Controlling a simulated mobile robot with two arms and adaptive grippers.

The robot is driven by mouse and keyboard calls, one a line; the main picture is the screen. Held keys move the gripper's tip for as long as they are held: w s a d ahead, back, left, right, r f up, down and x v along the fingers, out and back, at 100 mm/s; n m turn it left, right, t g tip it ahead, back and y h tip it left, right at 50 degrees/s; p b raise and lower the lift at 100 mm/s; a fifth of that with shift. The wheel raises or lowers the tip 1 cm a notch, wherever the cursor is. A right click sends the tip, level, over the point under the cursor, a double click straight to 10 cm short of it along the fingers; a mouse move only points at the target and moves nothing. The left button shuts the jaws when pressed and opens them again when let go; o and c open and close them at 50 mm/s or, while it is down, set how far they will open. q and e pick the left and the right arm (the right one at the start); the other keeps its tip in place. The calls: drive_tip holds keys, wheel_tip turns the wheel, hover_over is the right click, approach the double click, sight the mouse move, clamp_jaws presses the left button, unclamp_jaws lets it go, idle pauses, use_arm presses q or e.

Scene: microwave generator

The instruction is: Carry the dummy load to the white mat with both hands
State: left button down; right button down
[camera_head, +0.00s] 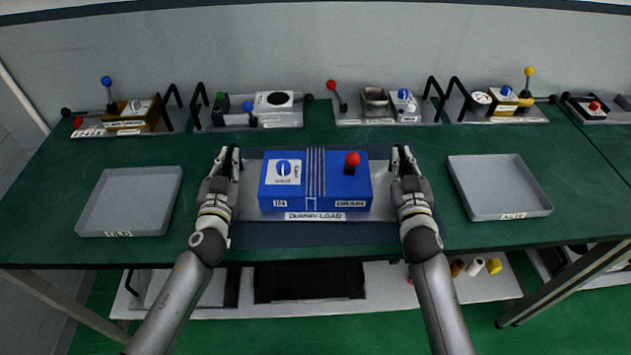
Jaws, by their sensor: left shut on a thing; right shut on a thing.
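The dummy load (315,180) is a blue box with a red-knobbed lever on a grey base plate labelled "DUMMY LOAD". It is level in the middle of the bench, over a dark blue mat (300,236). My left gripper (231,158) is shut on the left end of the dummy load. My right gripper (402,158) is shut on its right end. The grippers hide the gripped parts. I cannot tell whether the base touches the mat. I cannot make out a white mat in this view.
Grey trays stand on the green bench (300,138), one at left (130,200) and one at right (500,187). Several modules with black handles and coloured-knob levers line the back, including a green-and-blue-knob one (250,112).

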idle(0.5)
use_arm(q)
drive_tip(key=shift+w+r, duration=0.1)
drive_tip(key=shift+r, duration=0.1)
use_arm(e)
drive_tip(key=shift+w+r, duration=0.15)
drive_tip(key=shift+r, duration=0.15)
use_arm(q)
drive_tip(key=shift+r, duration=0.1)
use_arm(e)
drive_tip(key=shift+r, duration=0.15)
